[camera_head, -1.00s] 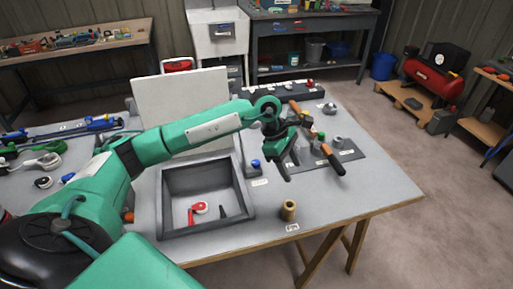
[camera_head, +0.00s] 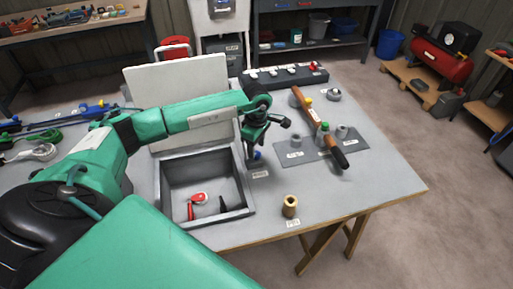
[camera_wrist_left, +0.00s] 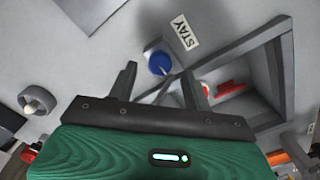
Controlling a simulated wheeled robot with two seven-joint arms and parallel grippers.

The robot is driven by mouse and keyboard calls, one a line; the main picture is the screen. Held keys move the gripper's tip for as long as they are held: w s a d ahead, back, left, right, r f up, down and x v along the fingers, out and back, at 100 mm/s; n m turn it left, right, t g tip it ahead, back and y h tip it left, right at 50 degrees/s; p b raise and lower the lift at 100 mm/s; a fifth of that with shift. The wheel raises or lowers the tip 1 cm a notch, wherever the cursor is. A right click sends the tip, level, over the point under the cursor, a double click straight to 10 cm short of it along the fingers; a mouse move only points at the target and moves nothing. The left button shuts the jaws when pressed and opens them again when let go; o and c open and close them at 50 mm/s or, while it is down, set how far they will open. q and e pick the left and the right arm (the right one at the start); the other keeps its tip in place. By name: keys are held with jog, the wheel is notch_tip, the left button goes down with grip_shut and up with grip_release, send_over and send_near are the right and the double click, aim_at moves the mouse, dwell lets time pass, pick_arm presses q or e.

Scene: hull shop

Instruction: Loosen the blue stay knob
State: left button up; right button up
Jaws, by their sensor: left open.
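The blue stay knob (camera_wrist_left: 160,63) shows in the left wrist view on a pale block beside the grey box, next to a label reading STAY (camera_wrist_left: 184,33). In the head view the knob (camera_head: 257,155) is a small blue spot just below my left gripper (camera_head: 262,148). My left gripper also shows in the left wrist view (camera_wrist_left: 165,82), its two fingers apart and nothing between them but the view of the knob beyond. The open grey box (camera_head: 250,208) has its lid (camera_head: 175,88) standing raised behind it. My right gripper is not in view.
In the box lie a red and white item (camera_head: 198,198) and a dark piece. A tan cylinder (camera_head: 290,206) stands at the table's front. The table's right front is clear.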

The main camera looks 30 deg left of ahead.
aim_at(256, 156)
pick_arm(q)
jog(key=shift+f, duration=1.3)
jog(key=shift+c, duration=0.8)
jog(key=c, duration=0.8)
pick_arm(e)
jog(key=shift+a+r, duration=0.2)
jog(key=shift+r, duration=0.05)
